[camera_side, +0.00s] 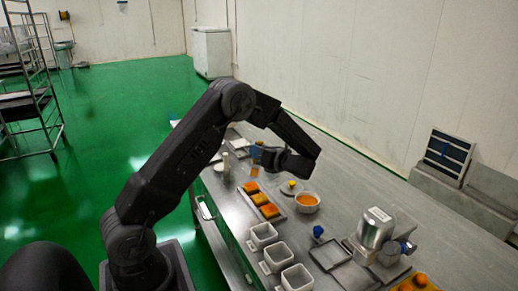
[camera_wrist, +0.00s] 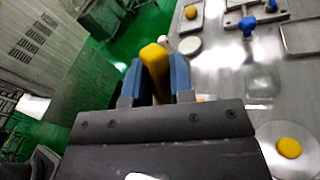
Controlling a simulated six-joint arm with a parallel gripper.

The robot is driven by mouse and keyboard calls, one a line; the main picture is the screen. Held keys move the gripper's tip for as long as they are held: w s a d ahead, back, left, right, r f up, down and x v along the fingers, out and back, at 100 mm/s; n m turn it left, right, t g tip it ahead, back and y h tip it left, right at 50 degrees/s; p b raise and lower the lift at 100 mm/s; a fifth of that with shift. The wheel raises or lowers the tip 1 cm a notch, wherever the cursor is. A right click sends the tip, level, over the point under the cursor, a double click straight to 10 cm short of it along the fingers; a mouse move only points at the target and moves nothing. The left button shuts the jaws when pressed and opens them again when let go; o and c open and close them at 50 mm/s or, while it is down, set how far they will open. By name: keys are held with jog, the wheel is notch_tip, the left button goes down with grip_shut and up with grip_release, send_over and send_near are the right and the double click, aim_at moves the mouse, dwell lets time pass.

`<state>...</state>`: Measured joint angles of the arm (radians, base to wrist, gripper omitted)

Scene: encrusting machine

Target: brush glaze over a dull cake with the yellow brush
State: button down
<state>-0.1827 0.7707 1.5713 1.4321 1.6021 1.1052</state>
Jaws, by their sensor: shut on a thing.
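My gripper (camera_side: 257,154) hangs over the far end of the steel table in the side view. In the wrist view its blue fingers (camera_wrist: 156,66) are shut on the yellow brush (camera_wrist: 154,58), whose yellow handle stands between them. In the side view the brush's orange bristle end (camera_side: 254,171) points down, above and a little behind the cakes. Several small orange-brown cakes (camera_side: 259,199) sit in a row on a tray (camera_side: 282,218); I cannot tell surely which is dull. A white bowl (camera_side: 307,207) of orange glaze (camera_side: 306,199) stands right of the tray.
Several white square containers (camera_side: 263,234) stand along the near edge. A metal machine with a silver cylinder (camera_side: 376,228) and blue knobs stands at right. A yellow ball on a white disc (camera_wrist: 288,148) shows in the wrist view.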

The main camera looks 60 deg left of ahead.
jog(key=f, duration=0.4)
jog(key=d+f, duration=0.1)
jog(key=f, duration=0.1)
jog(key=shift+d+f, duration=0.1)
jog(key=shift+f, duration=0.15)
jog(key=shift+d+f, duration=0.1)
jog(key=shift+d, duration=2.35)
jog(key=shift+a, duration=2.8)
jog(key=shift+w+a, duration=0.3)
jog(key=shift+w, duration=0.2)
jog(key=shift+w+d, duration=0.15)
jog(key=shift+d, duration=2.9)
jog(key=shift+a, duration=2.75)
jog(key=shift+a+r, duration=0.15)
jog(key=shift+r, duration=1.95)
jog(key=shift+a+r, duration=0.1)
jog(key=shift+r, duration=2)
